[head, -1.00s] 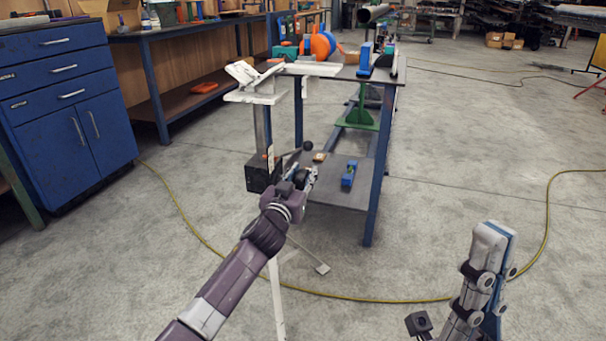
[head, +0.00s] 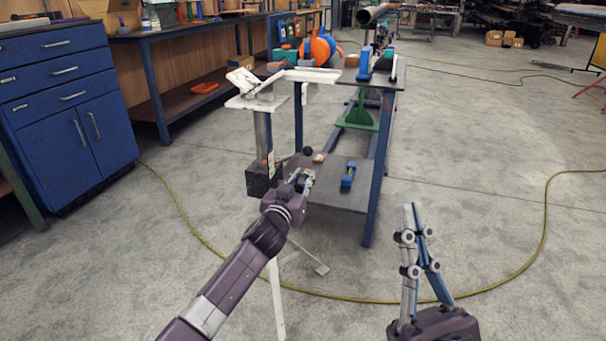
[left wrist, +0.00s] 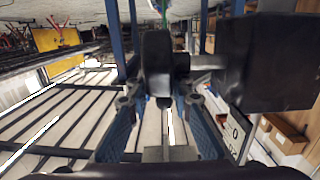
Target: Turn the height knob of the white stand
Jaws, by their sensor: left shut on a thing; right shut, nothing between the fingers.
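The white stand (head: 257,103) is left of centre in the head view, with a tilted cradle on top and a grey post going down into a black block (head: 261,178). In the left wrist view the block (left wrist: 280,62) is at the right, with the dark height knob (left wrist: 158,62) beside it on a short shaft. My left gripper (head: 304,179) is at the right side of the block, its fingers (left wrist: 160,98) closed around the knob. It mostly hides the knob in the head view. My right gripper (head: 413,210) is shut and empty, pointing up over open floor.
A workbench (head: 336,190) with a dark lower shelf is close behind the left gripper; a blue vise-like piece (head: 348,175) lies on that shelf. A black ball (head: 308,151) shows just above the gripper. A yellow hose (head: 190,222) crosses the floor.

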